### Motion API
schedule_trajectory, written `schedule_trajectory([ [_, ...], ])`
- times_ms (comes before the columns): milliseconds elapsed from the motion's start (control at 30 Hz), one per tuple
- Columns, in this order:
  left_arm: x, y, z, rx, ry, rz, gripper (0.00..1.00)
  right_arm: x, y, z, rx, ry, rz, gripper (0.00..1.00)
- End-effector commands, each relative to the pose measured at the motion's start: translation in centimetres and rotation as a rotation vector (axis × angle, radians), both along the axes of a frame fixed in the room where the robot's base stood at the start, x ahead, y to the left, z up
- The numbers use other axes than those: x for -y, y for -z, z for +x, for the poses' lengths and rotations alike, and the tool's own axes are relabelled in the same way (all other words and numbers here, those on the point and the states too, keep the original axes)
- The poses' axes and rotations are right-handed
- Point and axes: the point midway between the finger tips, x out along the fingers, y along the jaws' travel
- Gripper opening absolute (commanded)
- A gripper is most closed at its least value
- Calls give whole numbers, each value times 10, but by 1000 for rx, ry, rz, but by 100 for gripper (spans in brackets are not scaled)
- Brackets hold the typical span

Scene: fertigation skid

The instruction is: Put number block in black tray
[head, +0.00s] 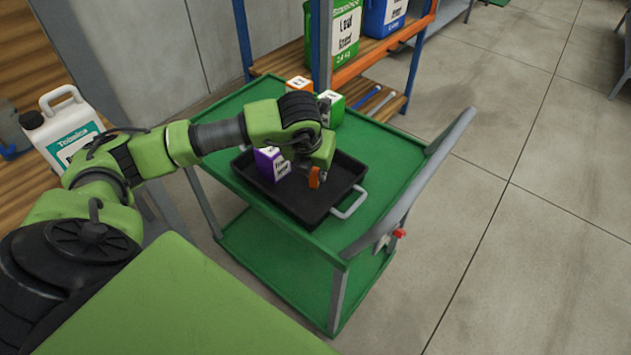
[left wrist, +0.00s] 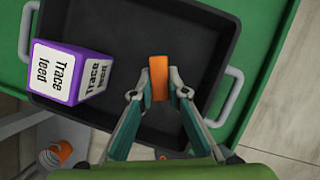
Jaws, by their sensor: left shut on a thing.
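My left gripper (left wrist: 159,92) is shut on an orange block (left wrist: 159,78), which I take to be the number block; no number is readable on it. In the head view the orange block (head: 314,177) hangs at the left gripper's tips, over the right part of the black tray (head: 297,213). The tray has grey handles and lies on the green cart; its floor also shows in the left wrist view (left wrist: 165,32). I cannot tell whether the block touches the tray floor. My right gripper is in neither view.
A purple box (head: 272,164) labelled "Trace feed" stands in the tray's left part. A green box (head: 331,108) and an orange box (head: 300,84) stand behind the tray on the green cart (head: 388,150). A shelf (head: 396,42) with containers stands behind. The tray's right side is clear.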

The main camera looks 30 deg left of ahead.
Motion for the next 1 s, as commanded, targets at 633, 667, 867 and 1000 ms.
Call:
schedule_trajectory([
  [633,1,30,-2,-3,2,-1,31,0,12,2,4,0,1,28],
  [667,1,30,-2,-3,2,0,31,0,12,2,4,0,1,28],
  [867,1,30,-2,-3,2,0,31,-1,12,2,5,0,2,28],
  [1000,1,28,-2,-3,2,0,31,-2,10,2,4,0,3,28],
])
